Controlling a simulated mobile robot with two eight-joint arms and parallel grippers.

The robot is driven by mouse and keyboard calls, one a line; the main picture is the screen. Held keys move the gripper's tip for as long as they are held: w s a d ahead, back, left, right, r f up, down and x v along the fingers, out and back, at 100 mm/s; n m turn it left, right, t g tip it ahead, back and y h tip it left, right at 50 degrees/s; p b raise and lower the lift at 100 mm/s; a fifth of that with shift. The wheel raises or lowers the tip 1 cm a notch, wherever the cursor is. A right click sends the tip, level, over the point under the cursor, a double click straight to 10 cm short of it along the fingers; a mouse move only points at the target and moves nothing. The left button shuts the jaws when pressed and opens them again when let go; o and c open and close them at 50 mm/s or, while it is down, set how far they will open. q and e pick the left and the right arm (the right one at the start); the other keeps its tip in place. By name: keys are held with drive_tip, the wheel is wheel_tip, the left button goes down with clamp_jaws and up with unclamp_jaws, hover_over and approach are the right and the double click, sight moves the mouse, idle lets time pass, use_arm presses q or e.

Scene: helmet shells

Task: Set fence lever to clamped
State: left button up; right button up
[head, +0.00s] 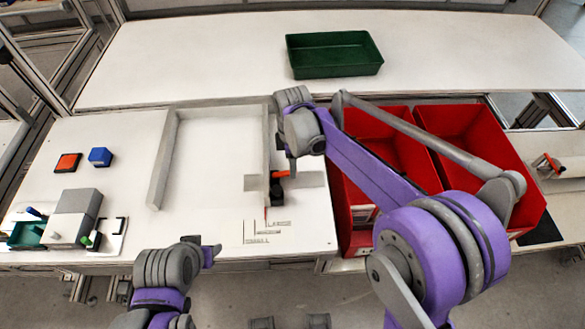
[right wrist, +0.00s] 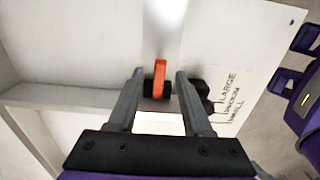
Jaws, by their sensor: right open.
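The orange fence lever (head: 280,174) sits on a black clamp block at the lower end of the right-hand fence rail (head: 266,140). In the right wrist view the lever (right wrist: 160,78) stands between the two fingertips of my right gripper (right wrist: 160,74). The fingers are open, with a gap visible on both sides of the lever. In the head view my right gripper (head: 284,165) is over the lever and its wrist partly hides the rail. My left gripper (head: 211,252) is off the table's front edge, and its jaw opening cannot be made out.
Printed size marks (head: 266,231) lie in front of the lever. Red bins (head: 475,145) stand at the right, under my right arm. A green tray (head: 334,55) is on the back table. Grey blocks (head: 75,215) and small coloured pieces are at the left. The table between the rails is clear.

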sight(285, 174)
drive_tip(key=shift+f, duration=1.3)
clamp_jaws()
